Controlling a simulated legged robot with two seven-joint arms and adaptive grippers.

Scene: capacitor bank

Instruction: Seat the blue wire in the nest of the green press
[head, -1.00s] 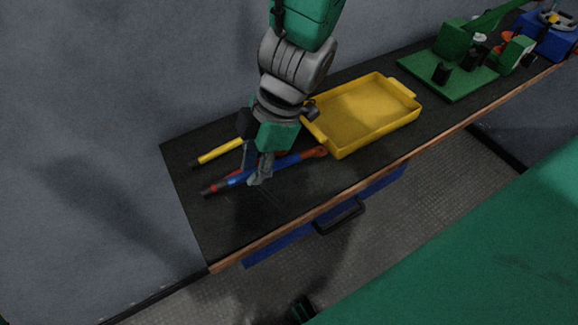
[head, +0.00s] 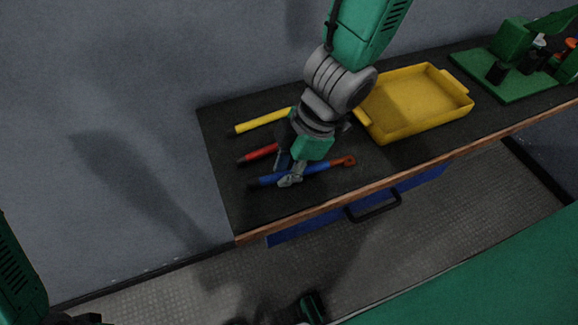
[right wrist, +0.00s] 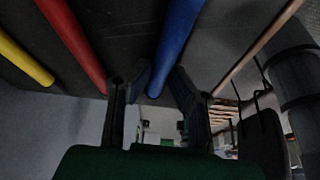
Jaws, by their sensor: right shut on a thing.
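The blue wire (head: 318,167), with an orange-brown lug at its right end and a dark left tip, shows over the left part of the dark bench. My right gripper (head: 288,174) is shut on it left of its middle. In the right wrist view the blue wire (right wrist: 178,45) runs between the fingers (right wrist: 158,85). Whether it touches the bench is unclear. The green press (head: 515,65) stands at the far right back, partly cut off; its nest is not clearly visible. A dark part at the bottom edge may be my left gripper (head: 312,306); its fingers are unclear.
A red wire (head: 258,153) and a yellow wire (head: 262,121) lie behind the blue one. A yellow tray (head: 425,122) stands between the wires and the press. The wall is close behind the bench (head: 225,195). A blue drawer with a dark handle (head: 373,207) is below its front edge.

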